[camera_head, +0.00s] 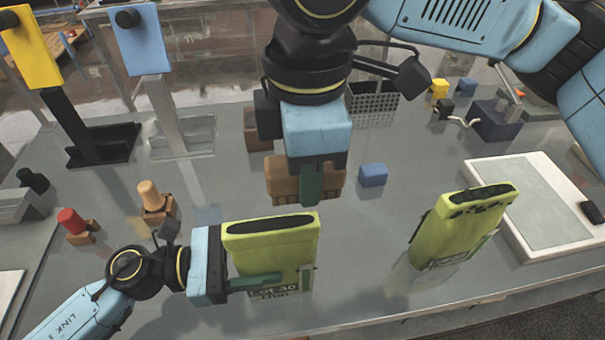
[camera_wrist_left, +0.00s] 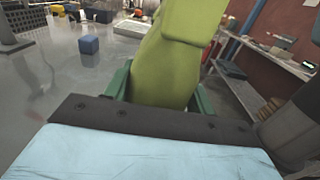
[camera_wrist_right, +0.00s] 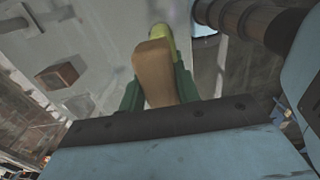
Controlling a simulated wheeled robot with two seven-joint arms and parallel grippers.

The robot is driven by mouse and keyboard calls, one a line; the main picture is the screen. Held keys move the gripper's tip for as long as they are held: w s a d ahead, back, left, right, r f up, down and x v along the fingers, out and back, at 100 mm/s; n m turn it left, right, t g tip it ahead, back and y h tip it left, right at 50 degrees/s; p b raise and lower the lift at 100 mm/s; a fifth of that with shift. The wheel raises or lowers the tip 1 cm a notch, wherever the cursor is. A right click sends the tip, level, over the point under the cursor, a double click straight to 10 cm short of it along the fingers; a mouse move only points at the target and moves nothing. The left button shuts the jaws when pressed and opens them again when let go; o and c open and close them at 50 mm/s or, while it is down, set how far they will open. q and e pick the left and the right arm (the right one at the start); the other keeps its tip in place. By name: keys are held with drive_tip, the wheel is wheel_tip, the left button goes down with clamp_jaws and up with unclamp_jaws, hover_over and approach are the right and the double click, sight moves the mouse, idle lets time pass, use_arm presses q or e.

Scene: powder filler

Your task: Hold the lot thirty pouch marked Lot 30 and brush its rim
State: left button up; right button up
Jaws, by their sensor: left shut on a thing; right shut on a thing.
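The yellow-green pouch (camera_head: 285,250) with a label reading "Lot 30" stands upright at the front of the table in the head view. Its dark slot-like opening faces up. My left gripper (camera_head: 262,282) is shut on its body from the left; the left wrist view shows the pouch (camera_wrist_left: 165,70) between the green fingers. My right gripper (camera_head: 310,182) points down and is shut on a brown brush (camera_head: 333,180). The brush appears just behind and above the pouch's rim; contact cannot be told. The right wrist view shows the brush (camera_wrist_right: 155,72) with a bit of pouch beyond.
A second yellow-green pouch (camera_head: 455,230), dark specks around its rim, stands at right beside a white-framed pad (camera_head: 530,205). A blue block (camera_head: 373,174) and grey basket (camera_head: 372,103) are behind. Stoppered brown holders (camera_head: 157,210) and tall stands (camera_head: 75,125) are at left.

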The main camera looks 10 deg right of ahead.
use_arm(q)
drive_tip(key=o, duration=0.8)
drive_tip(key=shift+o, duration=0.2)
drive_tip(key=a, duration=1.2)
drive_tip(key=shift+s, duration=0.1)
